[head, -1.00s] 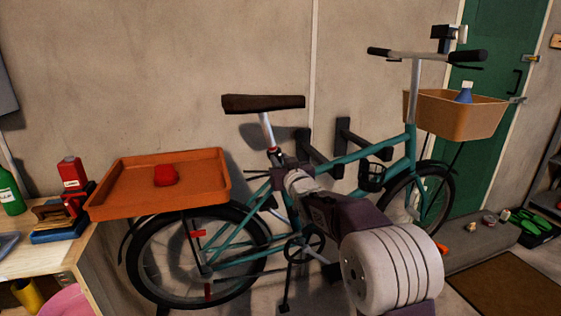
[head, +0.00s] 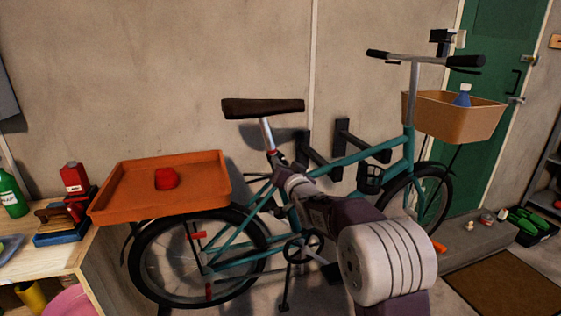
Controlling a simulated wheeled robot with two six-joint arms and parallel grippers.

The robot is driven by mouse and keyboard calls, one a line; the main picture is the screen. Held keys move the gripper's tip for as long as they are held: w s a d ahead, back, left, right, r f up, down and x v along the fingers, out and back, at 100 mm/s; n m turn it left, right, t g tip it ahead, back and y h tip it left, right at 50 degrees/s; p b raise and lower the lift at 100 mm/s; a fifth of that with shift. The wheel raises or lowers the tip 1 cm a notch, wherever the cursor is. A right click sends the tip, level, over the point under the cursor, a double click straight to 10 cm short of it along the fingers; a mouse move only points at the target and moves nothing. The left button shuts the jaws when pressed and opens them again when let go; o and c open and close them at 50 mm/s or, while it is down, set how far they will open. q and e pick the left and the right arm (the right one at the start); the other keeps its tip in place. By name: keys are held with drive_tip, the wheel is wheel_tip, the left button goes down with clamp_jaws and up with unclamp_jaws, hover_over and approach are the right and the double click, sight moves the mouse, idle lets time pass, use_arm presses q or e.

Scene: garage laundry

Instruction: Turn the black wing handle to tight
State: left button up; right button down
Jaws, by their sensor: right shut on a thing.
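A teal bicycle (head: 345,163) stands against the wall, with its brown saddle (head: 262,107) on a silver seat post (head: 266,134). A red ring (head: 271,153) shows at the foot of the post. My right gripper (head: 277,166) reaches in from the lower right to the clamp area just below this ring. It is shut on the black wing handle there. The handle is mostly hidden by the fingers, so its angle cannot be told. My left gripper is not in view.
An orange tray (head: 207,188) with a red object (head: 166,179) sits over the rear wheel. A tan basket (head: 452,122) hangs at the front. Black wall brackets (head: 343,137) stand behind the frame. A wooden bench (head: 55,250) is at left.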

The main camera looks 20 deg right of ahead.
drive_tip(key=m+p, duration=0.1)
drive_tip(key=m, duration=0.3)
drive_tip(key=m+p, duration=0.1)
drive_tip(key=m, duration=0.3)
drive_tip(key=m+p, duration=0.1)
drive_tip(key=m, duration=0.3)
drive_tip(key=shift+d+f+m+p, duration=0.15)
drive_tip(key=shift+f+m+p, duration=0.15)
drive_tip(key=shift+p, duration=0.05)
idle(0.4)
drive_tip(key=c, duration=1.5)
unclamp_jaws()
drive_tip(key=s, duration=0.9)
drive_tip(key=shift+d, duration=0.2)
